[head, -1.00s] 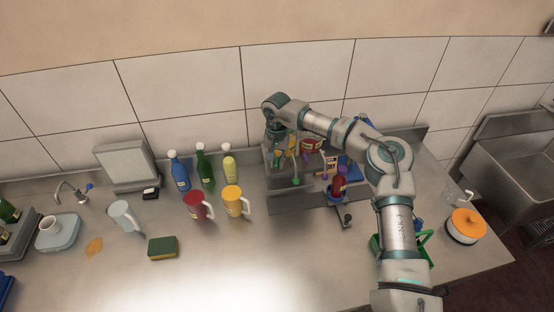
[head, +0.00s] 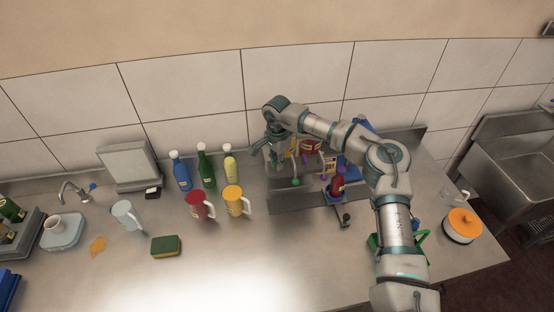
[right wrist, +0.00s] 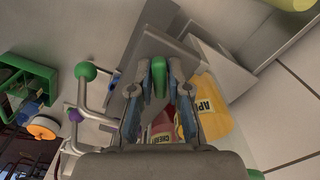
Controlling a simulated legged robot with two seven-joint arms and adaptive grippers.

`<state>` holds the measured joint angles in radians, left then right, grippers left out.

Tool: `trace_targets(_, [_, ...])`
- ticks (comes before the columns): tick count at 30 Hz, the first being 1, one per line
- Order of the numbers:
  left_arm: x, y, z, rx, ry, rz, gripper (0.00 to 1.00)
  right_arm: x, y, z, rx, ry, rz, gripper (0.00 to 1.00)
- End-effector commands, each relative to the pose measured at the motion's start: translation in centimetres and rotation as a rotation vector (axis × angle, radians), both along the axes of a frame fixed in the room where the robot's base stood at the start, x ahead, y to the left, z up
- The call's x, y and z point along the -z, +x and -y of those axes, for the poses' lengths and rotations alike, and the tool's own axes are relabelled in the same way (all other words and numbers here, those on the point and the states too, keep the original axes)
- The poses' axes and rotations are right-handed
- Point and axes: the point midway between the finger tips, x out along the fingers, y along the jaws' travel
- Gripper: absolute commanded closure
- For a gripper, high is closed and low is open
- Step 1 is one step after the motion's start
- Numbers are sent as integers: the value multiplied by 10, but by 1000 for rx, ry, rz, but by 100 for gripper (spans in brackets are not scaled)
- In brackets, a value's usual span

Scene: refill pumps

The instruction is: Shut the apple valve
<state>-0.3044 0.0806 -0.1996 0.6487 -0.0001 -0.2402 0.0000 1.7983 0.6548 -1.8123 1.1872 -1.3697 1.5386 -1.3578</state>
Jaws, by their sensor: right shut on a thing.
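My right gripper (head: 278,160) is at the left end of the pump stand (head: 300,200) in the head view, partly hidden by its own wrist. In the right wrist view its fingers (right wrist: 159,88) are closed around a green handle (right wrist: 158,78). A yellow container with a label starting "AP" (right wrist: 207,108) and a red container labelled as cherry (right wrist: 160,128) show behind the fingers. A lever with a green ball (right wrist: 85,70) and a purple ball (right wrist: 74,115) stand apart from the gripper. My left gripper is out of view.
A red mug (head: 197,206) and a yellow mug (head: 234,201) stand left of the stand. Blue (head: 181,173), green (head: 206,170) and pale yellow (head: 229,166) bottles stand behind them. A sponge (head: 166,246) lies in front. The front middle counter is clear.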

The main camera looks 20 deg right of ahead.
Motion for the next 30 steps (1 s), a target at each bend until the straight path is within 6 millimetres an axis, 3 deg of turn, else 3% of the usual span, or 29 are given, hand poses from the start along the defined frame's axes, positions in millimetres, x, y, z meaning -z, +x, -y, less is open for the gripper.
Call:
trace_targets(9, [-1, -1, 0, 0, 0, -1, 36, 0, 0, 1, 46, -1, -1, 100])
trace_targets(18, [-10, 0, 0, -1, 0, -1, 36, 0, -1, 1, 365, -2, -2, 100])
trace_targets(26, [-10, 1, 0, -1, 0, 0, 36, 0, -1, 1, 383, -3, -1, 100])
trace_targets(30, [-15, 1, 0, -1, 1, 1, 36, -1, -1, 1, 489, -2, -2, 100])
